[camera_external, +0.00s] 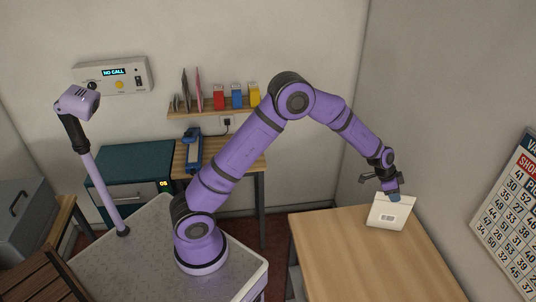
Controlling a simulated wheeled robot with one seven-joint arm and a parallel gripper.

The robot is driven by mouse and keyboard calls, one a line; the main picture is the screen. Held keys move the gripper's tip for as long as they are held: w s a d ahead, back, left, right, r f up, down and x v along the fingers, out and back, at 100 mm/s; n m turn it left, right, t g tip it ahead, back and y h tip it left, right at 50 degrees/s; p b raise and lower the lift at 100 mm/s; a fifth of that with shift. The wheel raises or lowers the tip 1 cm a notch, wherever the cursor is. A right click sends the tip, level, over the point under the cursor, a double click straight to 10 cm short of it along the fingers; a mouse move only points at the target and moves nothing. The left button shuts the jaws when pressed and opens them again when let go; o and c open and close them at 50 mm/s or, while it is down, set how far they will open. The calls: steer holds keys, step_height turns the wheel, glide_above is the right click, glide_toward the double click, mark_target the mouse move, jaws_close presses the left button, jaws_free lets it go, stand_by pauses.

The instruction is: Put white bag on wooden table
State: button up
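The white bag (390,212) is at the far right part of the wooden table (358,257), near the back wall. It looks like a small white pouch with a grey label on its front. My gripper (393,195) is at the bag's top edge, with a blue-grey fingertip touching or overlapping it. The gripper's other parts are partly hidden, so I cannot see whether its fingers are closed on the bag. The bag's lower edge is at or just above the tabletop; I cannot tell which.
A wall calendar (510,215) hangs at the right. A second wooden table (222,157) holds a blue device (192,150), beside a teal cabinet (130,170). A shelf (212,107) with small coloured boxes is on the back wall. The wooden table's front and middle are clear.

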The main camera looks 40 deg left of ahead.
steer(key=v, duration=1)
steer(key=shift+a+r, duration=0.1)
steer(key=shift+r, duration=0.05)
steer(key=s+a+r+n+t+y, duration=0.15)
steer(key=s+a+r, duration=0.3)
steer(key=a, duration=0.45)
steer(key=s+a+r+n, duration=0.3)
steer(key=a+r, duration=0.2)
steer(key=a, duration=0.3)
steer(key=s+a+r+n+t+y, duration=0.15)
steer(key=s+a+r, duration=0.3)
steer(key=a, duration=0.45)
steer(key=s+a+n+y, duration=0.2)
steer(key=s+a+n, duration=0.5)
steer(key=s+a, duration=0.9)
steer(key=s, duration=0.4)
steer(key=shift+a+y, duration=0.15)
steer(key=shift+y, duration=0.15)
